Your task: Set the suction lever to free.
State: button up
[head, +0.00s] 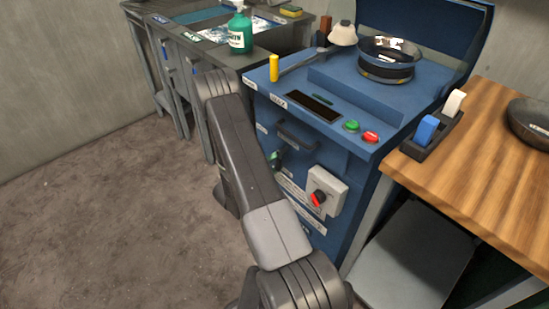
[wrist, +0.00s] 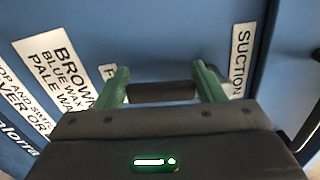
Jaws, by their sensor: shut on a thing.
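The suction lever (wrist: 162,92) shows as a dark, rounded bar lying across the wrist view in front of a blue panel. The green fingers of my gripper (wrist: 161,80) are shut on it, one at each end. A "SUCTION" label (wrist: 241,60) is to the right of the fingers. A label beginning with "F" (wrist: 107,72) is partly hidden behind the left finger. In the head view my gripper (head: 276,160) is low at the front of the blue machine (head: 330,160), partly behind my arm. I cannot make out the lever there.
A grey box with a red knob (head: 318,199) and a dark handle (head: 297,135) are on the machine's front near my arm. A wooden table (head: 480,150) stands right; the floor at left is clear.

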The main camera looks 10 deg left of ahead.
jog(key=shift+s+d+n, duration=0.2)
jog(key=shift+n, duration=0.3)
jog(key=shift+f, duration=0.1)
jog(key=o, duration=1.4)
jog(key=shift+s, duration=0.1)
jog(key=p+v, duration=0.1)
jog(key=v, duration=1.2)
jog(key=shift+s+a, duration=0.25)
jog(key=shift+w+d, duration=0.1)
jog(key=x, duration=1.3)
jog(key=shift+w+d+b, duration=0.2)
jog(key=shift+w+b, duration=0.05)
jog(key=shift+b, duration=0.05)
